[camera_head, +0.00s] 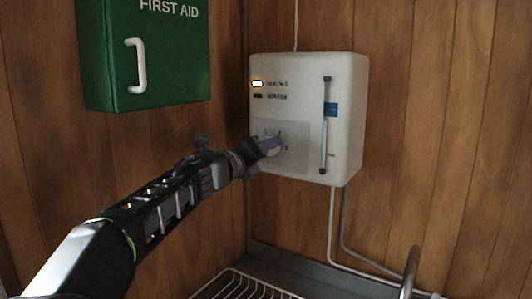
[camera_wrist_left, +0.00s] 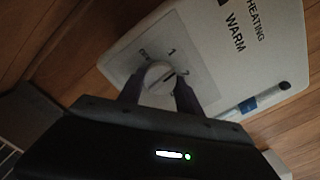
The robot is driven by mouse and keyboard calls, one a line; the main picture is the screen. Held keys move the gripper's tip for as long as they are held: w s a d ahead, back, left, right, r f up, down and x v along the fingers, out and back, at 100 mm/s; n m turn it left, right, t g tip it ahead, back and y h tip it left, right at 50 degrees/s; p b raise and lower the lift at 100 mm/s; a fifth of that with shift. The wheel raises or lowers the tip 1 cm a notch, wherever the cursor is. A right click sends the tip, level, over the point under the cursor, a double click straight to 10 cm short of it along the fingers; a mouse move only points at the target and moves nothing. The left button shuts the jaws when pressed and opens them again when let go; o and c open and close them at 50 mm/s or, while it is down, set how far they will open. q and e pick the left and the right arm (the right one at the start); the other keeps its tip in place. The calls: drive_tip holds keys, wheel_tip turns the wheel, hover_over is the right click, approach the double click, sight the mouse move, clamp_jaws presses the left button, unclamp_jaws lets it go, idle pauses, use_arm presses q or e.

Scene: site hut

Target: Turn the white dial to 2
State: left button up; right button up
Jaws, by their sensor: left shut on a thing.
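The white dial (camera_wrist_left: 157,76) sits on a pale square plate on the front of a white heater box (camera_head: 345,110). In the left wrist view, figures 1 and 2 show around its upper right, with another mark at its upper left. A dark mark on the dial points right, roughly toward the 2; the exact setting is hard to tell. My left gripper (camera_wrist_left: 158,92) is shut on the dial, one finger on each side. In the head view the left gripper (camera_head: 268,146) covers most of the dial. My right gripper is not in view.
The upper lamp (camera_head: 257,83) on the box is lit; the lower one (camera_head: 258,96) is dark. A slider with a blue tab (camera_head: 331,110) is at the box's right. A green first aid cabinet (camera_head: 150,55) hangs left. A wire rack (camera_head: 240,287) lies below.

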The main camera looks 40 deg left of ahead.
use_arm(q)
drive_tip(key=shift+f+m+b, duration=0.2)
drive_tip(key=shift+m+b, duration=0.7)
drive_tip(key=shift+m, duration=2.6)
drive_tip(key=o, duration=1.4)
drive_tip(key=shift+r, duration=0.1)
drive_tip(key=shift+c, duration=0.2)
drive_tip(key=shift+s, duration=0.15)
drive_tip(key=s+b, duration=0.1)
drive_tip(key=s, duration=0.6)
drive_tip(key=shift+s+d, duration=0.25)
drive_tip(key=shift+d, duration=0.15)
